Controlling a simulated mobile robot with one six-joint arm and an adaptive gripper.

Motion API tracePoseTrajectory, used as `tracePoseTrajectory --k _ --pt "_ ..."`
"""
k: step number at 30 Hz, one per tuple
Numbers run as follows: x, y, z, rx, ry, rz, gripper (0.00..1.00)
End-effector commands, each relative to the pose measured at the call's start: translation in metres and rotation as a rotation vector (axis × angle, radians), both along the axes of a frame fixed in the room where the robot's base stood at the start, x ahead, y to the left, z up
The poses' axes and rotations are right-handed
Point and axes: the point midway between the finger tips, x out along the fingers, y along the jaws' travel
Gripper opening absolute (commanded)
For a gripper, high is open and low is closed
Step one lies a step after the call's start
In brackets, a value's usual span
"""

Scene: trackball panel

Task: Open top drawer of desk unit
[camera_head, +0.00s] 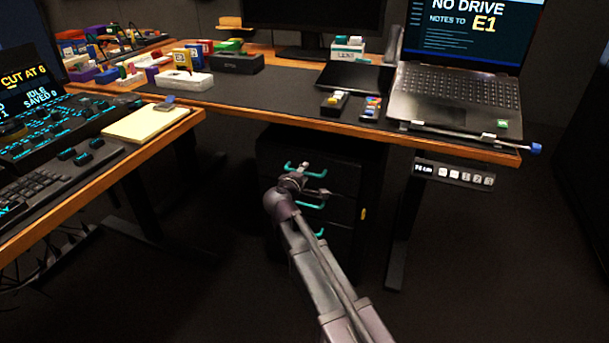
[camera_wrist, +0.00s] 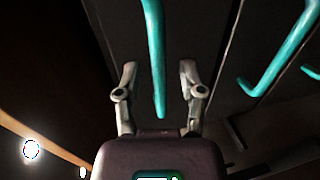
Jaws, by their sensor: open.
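The dark desk unit (camera_head: 345,150) stands under the desk, with teal handles on its drawer fronts. The top drawer handle (camera_head: 290,167) shows just above my gripper (camera_head: 313,180), and my arm hides part of the unit. In the wrist view my gripper (camera_wrist: 157,74) is open, with one finger on each side of the top handle (camera_wrist: 154,50). The bar runs down between the fingers, and I see no clear contact. The top drawer front (camera_wrist: 115,40) looks level with the one beside it.
Lower handles (camera_wrist: 282,52) lie to the right in the wrist view. The wooden desk edge (camera_head: 300,120) overhangs the unit. A desk leg (camera_head: 402,225) stands to the right, and a laptop (camera_head: 455,95) sits above. Dark floor is clear in front.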

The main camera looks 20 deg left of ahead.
Motion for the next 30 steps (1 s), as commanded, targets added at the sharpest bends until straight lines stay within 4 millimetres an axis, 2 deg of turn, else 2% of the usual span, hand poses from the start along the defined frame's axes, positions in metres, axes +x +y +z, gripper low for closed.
tracePoseTrajectory --k 12,17,18,30 --pt "0.0045 -0.0003 -0.0009 0.000 0.000 0.000 0.51" --pt "0.0044 -0.0003 -0.0008 0.000 0.000 0.000 0.04" --pt "0.0044 -0.0002 -0.0008 0.000 0.000 0.000 0.00" --pt "0.0045 -0.0002 -0.0009 0.000 0.000 0.000 0.00"
